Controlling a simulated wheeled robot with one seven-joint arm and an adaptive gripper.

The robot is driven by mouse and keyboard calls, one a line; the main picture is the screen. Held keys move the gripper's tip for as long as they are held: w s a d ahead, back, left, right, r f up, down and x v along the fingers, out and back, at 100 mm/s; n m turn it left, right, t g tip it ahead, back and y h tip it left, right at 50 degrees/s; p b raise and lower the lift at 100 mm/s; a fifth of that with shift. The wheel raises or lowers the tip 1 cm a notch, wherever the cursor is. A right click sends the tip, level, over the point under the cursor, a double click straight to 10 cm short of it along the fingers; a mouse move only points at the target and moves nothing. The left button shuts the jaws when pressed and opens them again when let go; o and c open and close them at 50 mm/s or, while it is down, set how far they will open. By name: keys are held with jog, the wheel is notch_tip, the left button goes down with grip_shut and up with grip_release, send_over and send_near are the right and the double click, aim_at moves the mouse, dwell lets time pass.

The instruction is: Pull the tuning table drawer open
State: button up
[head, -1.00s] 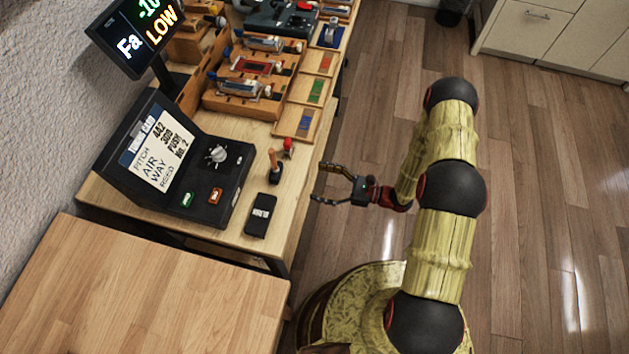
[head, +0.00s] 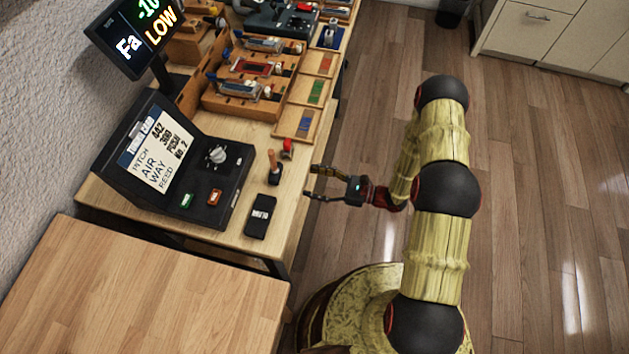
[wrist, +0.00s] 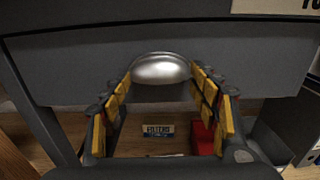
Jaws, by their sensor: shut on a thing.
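The tuning table (head: 262,222) stands along the wall in the head view. In the wrist view its drawer front (wrist: 65,70) is a dark grey panel. A rounded silver handle (wrist: 162,68) sits at its middle. My gripper (head: 311,183) is at the table's right-hand edge in the head view. In the wrist view its yellow-padded fingers (wrist: 162,80) are on either side of the handle, shut on it. The head view hides the drawer under the tabletop, and how far it stands out cannot be told.
A tuner box (head: 180,165) with a screen, a wooden-handled tool (head: 274,168) and a black case (head: 261,215) lie on the tabletop. A red object (wrist: 203,138) shows below the drawer. The wooden floor (head: 540,200) to the right is clear.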

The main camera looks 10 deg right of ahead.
jog(key=c, duration=1)
jog(key=shift+d, duration=0.15)
